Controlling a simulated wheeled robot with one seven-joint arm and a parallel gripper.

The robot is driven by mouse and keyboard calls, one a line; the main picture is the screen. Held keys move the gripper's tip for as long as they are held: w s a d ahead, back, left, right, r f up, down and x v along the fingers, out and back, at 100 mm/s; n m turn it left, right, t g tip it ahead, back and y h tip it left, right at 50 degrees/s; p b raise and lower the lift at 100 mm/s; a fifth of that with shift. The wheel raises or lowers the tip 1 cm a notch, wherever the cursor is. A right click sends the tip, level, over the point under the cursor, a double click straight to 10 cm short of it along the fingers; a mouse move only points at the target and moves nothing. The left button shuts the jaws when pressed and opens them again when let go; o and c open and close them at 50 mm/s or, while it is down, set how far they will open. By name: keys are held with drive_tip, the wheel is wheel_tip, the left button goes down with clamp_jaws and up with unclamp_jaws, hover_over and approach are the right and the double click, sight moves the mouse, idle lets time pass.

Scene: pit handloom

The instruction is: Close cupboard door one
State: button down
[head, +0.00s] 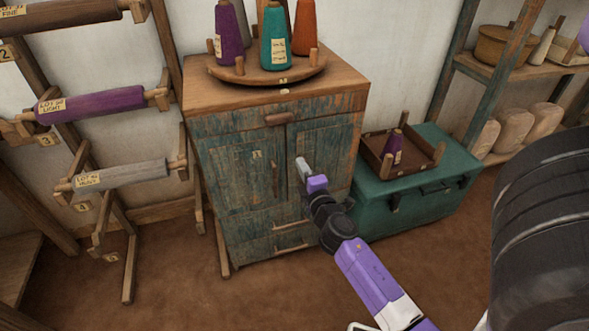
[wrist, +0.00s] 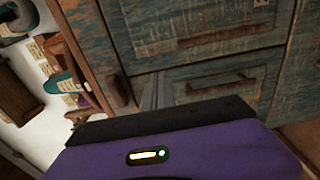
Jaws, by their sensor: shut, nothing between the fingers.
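The weathered blue-green cupboard (head: 228,140) stands against the wall with two doors side by side under a drawer. The left door (head: 232,178) bears a small pale label, too small to read surely, and a dark handle near the middle seam. Both doors look flush or nearly so; a slight gap cannot be ruled out. My gripper (head: 301,164) is shut and empty in front of the right door (head: 332,150), hiding part of it. In the wrist view the gripper's grey fingers (wrist: 156,92) point at the cupboard front, near the right door's handle (wrist: 222,84). Contact cannot be told.
A round wooden tray (head: 225,74) with several cones of yarn stands on the cupboard. A teal chest (head: 420,196) with a small wooden tray stands close on the right. Racks with rollers (head: 108,101) stand at left. The brown floor in front is clear.

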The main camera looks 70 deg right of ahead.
drive_tip(key=s+a+b, duration=0.1)
drive_tip(key=s, duration=0.7)
drive_tip(key=shift+s, duration=0.3)
drive_tip(key=shift+a, duration=0.1)
drive_tip(key=w+a+r+m+t+y, duration=0.1)
drive_tip(key=w+a+m+t+y, duration=0.2)
drive_tip(key=a, duration=0.9)
drive_tip(key=a+r+m+t+y, duration=0.15)
drive_tip(key=a+y, duration=0.35)
drive_tip(key=a, duration=0.6)
drive_tip(key=s+a+r+m+y, duration=0.1)
drive_tip(key=s+a+m+y, duration=0.15)
drive_tip(key=s+a, duration=0.5)
drive_tip(key=s+a+r+m+y, duration=0.1)
drive_tip(key=s+a+y, duration=0.3)
drive_tip(key=a, duration=0.7)
wheel_tip(320, 180, up, 13)
drive_tip(key=p, duration=1.3)
drive_tip(key=shift+w+r+g+p, duration=0.2)
drive_tip(key=shift+w+g+p, duration=0.1)
drive_tip(key=shift+g+p, duration=0.05)
